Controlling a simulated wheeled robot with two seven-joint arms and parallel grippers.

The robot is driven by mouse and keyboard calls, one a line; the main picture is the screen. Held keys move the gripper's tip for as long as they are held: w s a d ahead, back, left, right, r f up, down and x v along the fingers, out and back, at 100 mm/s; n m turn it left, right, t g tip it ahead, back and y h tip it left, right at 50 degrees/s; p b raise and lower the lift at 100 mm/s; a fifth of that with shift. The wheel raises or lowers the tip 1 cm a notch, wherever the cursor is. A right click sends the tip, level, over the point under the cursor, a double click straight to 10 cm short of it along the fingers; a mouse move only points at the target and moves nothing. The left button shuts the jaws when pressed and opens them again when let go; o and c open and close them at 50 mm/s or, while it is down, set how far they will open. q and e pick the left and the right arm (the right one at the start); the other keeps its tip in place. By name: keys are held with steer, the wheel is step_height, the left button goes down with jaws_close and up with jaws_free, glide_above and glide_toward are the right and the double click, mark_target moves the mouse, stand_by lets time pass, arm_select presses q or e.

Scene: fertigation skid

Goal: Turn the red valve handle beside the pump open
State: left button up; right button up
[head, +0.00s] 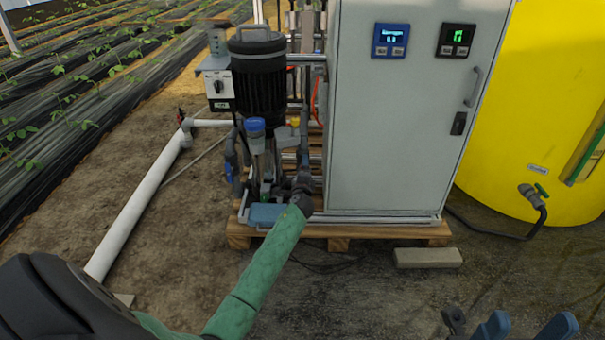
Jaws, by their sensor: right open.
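The pump (259,80) has a black ribbed motor and stands on the skid left of the cabinet. My right gripper (527,325) shows only its blue fingertips at the bottom right edge, open and empty, far from the red handle. My left gripper is out of view; a dark link of mine fills the lower left corner.
A thick green hose (262,268) runs from the skid's front toward the lower left. The grey cabinet (405,120) stands on a wooden pallet (375,232). A yellow tank (535,110) is at the right, and a block (427,258) lies before the pallet. Bare soil lies around the white pipe.

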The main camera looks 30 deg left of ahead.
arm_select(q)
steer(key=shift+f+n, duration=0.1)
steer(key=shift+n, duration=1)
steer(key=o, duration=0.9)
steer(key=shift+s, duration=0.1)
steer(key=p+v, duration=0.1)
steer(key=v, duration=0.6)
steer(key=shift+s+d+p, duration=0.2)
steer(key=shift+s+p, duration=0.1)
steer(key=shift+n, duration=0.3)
